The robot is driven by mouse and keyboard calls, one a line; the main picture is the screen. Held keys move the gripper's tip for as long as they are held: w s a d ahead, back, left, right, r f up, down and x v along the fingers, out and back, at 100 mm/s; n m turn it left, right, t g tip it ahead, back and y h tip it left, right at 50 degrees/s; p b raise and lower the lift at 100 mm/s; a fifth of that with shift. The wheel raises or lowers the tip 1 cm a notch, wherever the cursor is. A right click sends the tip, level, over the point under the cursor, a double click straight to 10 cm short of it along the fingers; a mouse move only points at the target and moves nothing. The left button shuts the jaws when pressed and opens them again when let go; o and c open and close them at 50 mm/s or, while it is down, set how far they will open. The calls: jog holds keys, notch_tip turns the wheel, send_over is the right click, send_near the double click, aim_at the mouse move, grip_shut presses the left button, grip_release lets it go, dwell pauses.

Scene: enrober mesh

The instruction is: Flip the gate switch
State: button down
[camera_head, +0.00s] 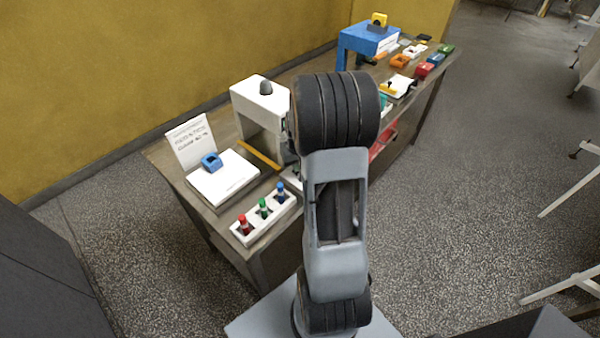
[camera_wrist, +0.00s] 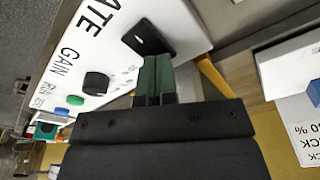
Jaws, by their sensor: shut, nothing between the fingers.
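In the wrist view a white panel (camera_wrist: 112,55) carries large letters reading "ATE", cut off by the frame edge, and the word "GAIN". A black square switch plate (camera_wrist: 148,38) sits on it beside the "ATE" lettering. My gripper (camera_wrist: 156,60) is shut and empty, its green-and-dark fingertips close to the lower edge of the plate. They overlap it in the picture; I cannot tell whether they touch. Which way the switch is thrown is not clear. In the head view my arm hides the gripper and most of the panel.
The panel also has a black knob (camera_wrist: 96,83), a green button (camera_wrist: 75,100) and a blue button (camera_wrist: 61,111). On the bench (camera_head: 260,262) stand a white press-like stand (camera_head: 258,105), a rack of coloured bottles (camera_head: 250,230), a white pad with a blue block (camera_head: 211,160) and a blue stand (camera_head: 368,38).

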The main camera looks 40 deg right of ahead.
jog(key=shift+f, duration=0.3)
jog(key=shift+r, duration=0.1)
jog(key=shift+r+p, duration=2.3)
jog(key=shift+r, duration=1.15)
jog(key=s+a+r+n+t, duration=0.1)
jog(key=s+a+r+n, duration=0.1)
jog(key=s+a+r, duration=0.4)
jog(key=s+a+r+n+t, duration=0.2)
jog(key=s+a+r, duration=0.4)
jog(key=a, duration=0.8)
jog(key=shift+s+a+r+y, duration=0.15)
jog(key=shift+a+r+y, duration=0.15)
jog(key=shift+r, duration=0.6)
